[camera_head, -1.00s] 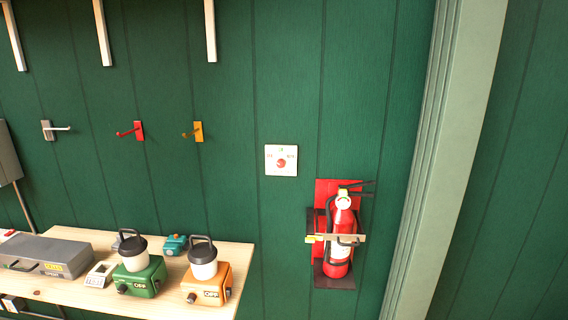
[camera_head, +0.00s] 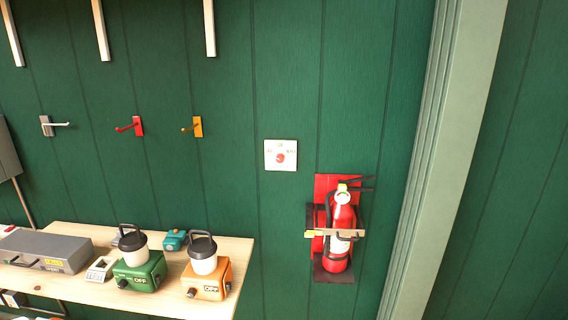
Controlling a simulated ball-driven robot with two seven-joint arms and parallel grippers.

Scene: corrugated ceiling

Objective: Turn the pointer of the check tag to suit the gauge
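The check tag (camera_head: 280,155) is a white square plate on the green wall, above and left of the fire extinguisher. It has a red round pointer knob (camera_head: 281,158), a small green mark at the top and lettering at both sides, too small to read; the pointer's direction is unclear. The red fire extinguisher (camera_head: 341,235) stands in a wall bracket with a pale strap across it. Its gauge (camera_head: 342,187) is a small round dial at the top, with yellow-green and white colouring; its needle is too small to read. Neither gripper is in view.
A wooden bench (camera_head: 222,249) at lower left holds a grey case (camera_head: 47,250), a green device (camera_head: 140,271) and an orange device (camera_head: 207,279). Several hooks (camera_head: 137,125) stick out of the wall. A pale door frame (camera_head: 437,150) stands right of the extinguisher.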

